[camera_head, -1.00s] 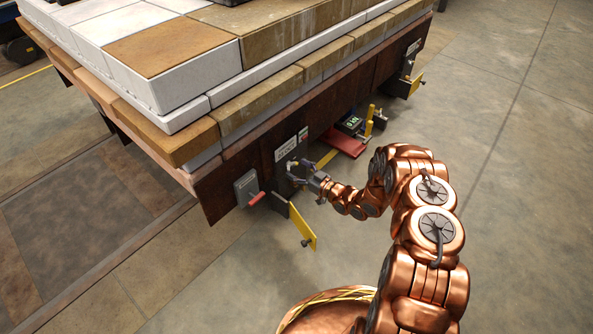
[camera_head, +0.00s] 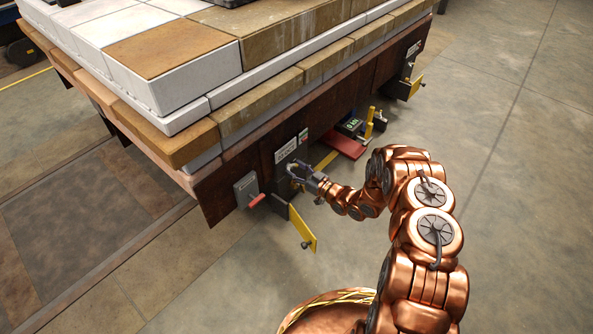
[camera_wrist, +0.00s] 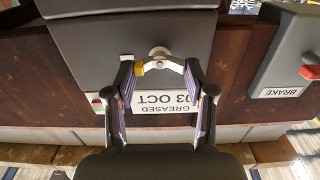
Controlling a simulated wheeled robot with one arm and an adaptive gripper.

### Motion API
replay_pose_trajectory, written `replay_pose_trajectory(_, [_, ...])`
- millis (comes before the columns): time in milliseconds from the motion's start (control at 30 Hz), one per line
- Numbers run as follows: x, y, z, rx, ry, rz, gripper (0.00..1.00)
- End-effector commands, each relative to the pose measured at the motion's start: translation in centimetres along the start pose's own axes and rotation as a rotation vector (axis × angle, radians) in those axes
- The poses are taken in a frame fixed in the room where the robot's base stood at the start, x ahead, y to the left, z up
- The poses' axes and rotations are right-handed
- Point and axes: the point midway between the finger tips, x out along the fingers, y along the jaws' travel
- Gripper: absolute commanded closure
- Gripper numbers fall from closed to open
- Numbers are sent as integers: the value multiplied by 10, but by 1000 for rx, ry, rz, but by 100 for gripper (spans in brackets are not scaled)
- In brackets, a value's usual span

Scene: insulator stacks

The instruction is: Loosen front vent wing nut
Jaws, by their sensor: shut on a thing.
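The front vent wing nut (camera_wrist: 160,58) is a small pale metal part with a yellow mark on one wing. In the wrist view it sits on a dark grey plate (camera_wrist: 90,50) on the cart's brown skirt. My gripper (camera_wrist: 160,78) has its two fingers on either side of the nut and is shut on it. In the head view my gripper (camera_head: 298,171) is at the plate low on the cart's side, and it hides the nut there. A yellow flap (camera_head: 302,228) hangs just below it.
A brake box with a red handle (camera_head: 254,199) is left of my gripper in the head view. A label reading "GREASED 03 OCT" (camera_wrist: 165,103) is on the plate. A red plate (camera_head: 344,143) and yellow posts (camera_head: 369,128) stand to the right. The floor (camera_head: 510,200) at right is clear.

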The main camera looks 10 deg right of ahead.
Motion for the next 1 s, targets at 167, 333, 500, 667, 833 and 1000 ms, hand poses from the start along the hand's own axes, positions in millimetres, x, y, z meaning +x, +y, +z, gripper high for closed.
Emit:
replay_pose_trajectory(167, [0,-1,0,-8,0,-2,81])
replay_pose_trajectory(333, [0,-1,0,-53,0,-2,81])
replay_pose_trajectory(500, [0,-2,0,-152,-1,-3,81])
replay_pose_trajectory(667, [0,-3,0,-288,-1,-3,81])
replay_pose_trajectory(833, [0,-3,1,-450,-1,-3,81])
replay_pose_trajectory(1000, [0,-3,2,-611,-1,-3,81])
